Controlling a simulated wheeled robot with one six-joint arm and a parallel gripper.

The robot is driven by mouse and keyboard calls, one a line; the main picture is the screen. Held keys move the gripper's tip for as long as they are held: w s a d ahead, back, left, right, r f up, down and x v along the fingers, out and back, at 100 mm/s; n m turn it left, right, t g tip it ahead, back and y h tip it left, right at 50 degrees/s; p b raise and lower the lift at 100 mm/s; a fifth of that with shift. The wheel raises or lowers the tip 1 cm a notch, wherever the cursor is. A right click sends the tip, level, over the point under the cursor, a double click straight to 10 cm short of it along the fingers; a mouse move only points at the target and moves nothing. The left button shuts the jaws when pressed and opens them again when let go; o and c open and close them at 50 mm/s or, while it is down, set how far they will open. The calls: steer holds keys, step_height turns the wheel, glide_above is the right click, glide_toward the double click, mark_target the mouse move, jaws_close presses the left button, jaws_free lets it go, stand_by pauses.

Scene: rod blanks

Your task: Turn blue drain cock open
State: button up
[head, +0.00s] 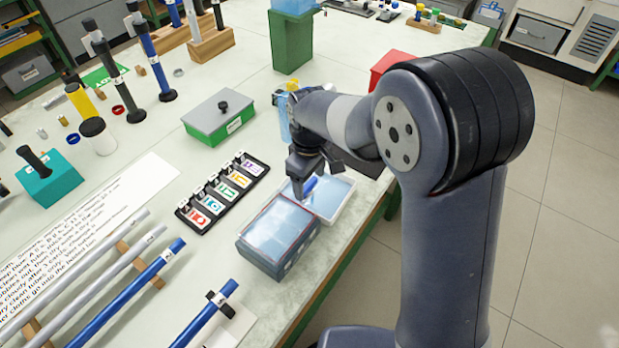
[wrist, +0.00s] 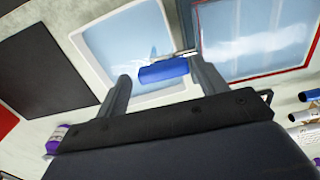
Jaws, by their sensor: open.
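The blue drain cock (head: 310,184) sits at the side of a dark box with a clear, red-edged top (head: 280,236), over the white tray (head: 340,190). In the wrist view the blue cock (wrist: 164,71) lies between my two fingers, with a grey metal stem at its right end running towards the box. My gripper (head: 307,176) is over the cock. In the wrist view my gripper (wrist: 160,85) is open, its fingers on either side of the handle. I cannot tell whether either finger touches it.
A black rack of coloured tags (head: 222,190) lies left of the box. A green-and-grey box (head: 219,117) stands behind it. Blue and grey rods (head: 130,290) lie at the front left. A red box (head: 392,68) is behind my arm. The table's right edge is close to the tray.

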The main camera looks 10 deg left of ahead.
mark_target(309, 184)
steer(key=shift+s, duration=0.2)
step_height(309, 184, up, 7)
steer(key=p, duration=0.5)
steer(key=shift+r, duration=0.1)
steer(key=shift+w+r+p, duration=0.15)
steer(key=shift+r+p, duration=0.25)
steer(key=shift+p, duration=0.1)
